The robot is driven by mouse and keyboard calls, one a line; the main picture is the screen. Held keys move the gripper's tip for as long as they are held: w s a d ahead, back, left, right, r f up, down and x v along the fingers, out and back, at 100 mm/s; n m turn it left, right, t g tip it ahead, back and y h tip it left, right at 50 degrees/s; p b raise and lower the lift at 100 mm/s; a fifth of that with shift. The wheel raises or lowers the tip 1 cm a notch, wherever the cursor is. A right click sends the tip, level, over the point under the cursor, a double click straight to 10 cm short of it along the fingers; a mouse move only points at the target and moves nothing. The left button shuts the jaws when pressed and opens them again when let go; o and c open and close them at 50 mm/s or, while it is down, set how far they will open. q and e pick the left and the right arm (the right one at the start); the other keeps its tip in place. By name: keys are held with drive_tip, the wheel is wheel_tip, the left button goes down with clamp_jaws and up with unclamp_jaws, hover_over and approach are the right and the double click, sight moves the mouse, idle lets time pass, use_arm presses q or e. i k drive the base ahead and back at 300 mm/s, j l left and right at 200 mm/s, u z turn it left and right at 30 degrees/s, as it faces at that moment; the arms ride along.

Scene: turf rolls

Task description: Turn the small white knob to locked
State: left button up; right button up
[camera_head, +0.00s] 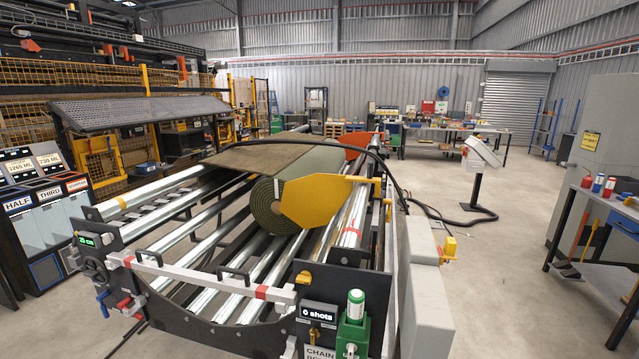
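Neither of my grippers is in view. The turf roll machine (215,310) fills the foreground, with a green turf roll (270,205) lying on its metal rollers beside a yellow end plate (318,203). At its front right corner are a "0 shots" display (318,313), a brass-coloured fitting (315,335) and a green box (352,335) holding a green-and-white bottle (356,304). A small pale part (351,349) shows on the green box; I cannot tell whether it is the white knob or how it is turned.
A white bar (200,277) with red bands crosses the machine's front. A grey block (425,305) stands along its right side. A tool table (610,205) is at the far right. Open floor (500,290) lies between; a dark hose (450,215) runs across it.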

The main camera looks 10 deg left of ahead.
sight(106, 238)
drive_tip(key=u, duration=1.85)
